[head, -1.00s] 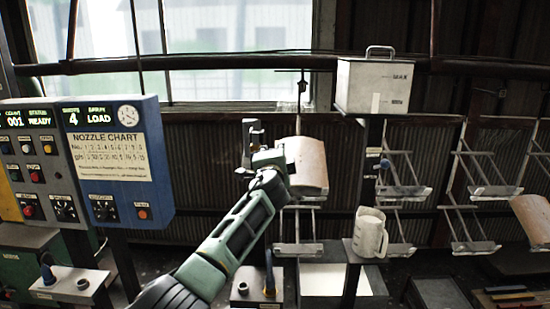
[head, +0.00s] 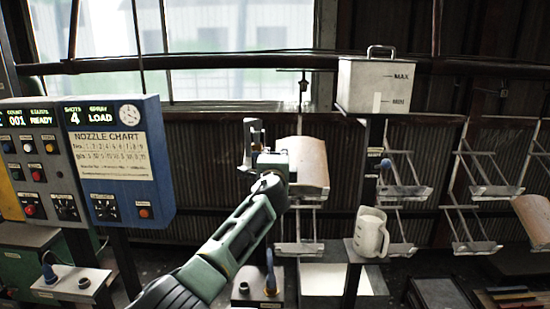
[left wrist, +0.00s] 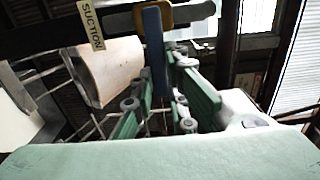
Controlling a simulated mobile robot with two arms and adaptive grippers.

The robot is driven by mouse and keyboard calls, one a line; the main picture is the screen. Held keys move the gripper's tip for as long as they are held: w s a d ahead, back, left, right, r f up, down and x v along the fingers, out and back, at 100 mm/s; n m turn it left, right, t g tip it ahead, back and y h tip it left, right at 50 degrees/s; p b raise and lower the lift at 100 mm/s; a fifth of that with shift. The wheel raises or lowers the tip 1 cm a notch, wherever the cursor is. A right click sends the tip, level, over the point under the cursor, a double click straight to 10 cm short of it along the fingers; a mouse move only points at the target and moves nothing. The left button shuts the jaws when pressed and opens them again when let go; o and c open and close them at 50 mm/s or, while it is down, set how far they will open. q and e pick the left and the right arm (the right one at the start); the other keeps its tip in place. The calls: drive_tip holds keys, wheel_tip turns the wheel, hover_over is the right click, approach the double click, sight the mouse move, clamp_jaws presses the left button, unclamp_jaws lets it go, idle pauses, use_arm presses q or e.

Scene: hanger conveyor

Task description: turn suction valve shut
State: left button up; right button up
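In the left wrist view a yellow tag reading SUCTION (left wrist: 91,25) hangs on a dark pipe. Beside it a blue lever (left wrist: 154,45) runs down from a yellow collar (left wrist: 168,14), which I take for the suction valve. My left gripper (left wrist: 160,88) has its green and grey fingers apart, with the lower part of the lever between them in the picture; I see no clear contact. In the head view my left gripper (head: 254,142) is raised left of the hanging cream curved part; the lever cannot be made out there. My right gripper is in neither view.
The cream curved part (head: 306,165) hangs close to the right of my gripper. A lidded container (head: 375,85) and a white jug (head: 370,235) stand farther right. A control panel (head: 115,160) stands at left. Conveyor hangers (head: 468,170) fill the right.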

use_arm(q)
drive_tip(key=o, duration=0.5)
drive_tip(key=shift+s, duration=0.1)
drive_tip(key=shift+s+f, duration=0.1)
drive_tip(key=shift+s, duration=5.75)
drive_tip(key=shift+f, duration=0.1)
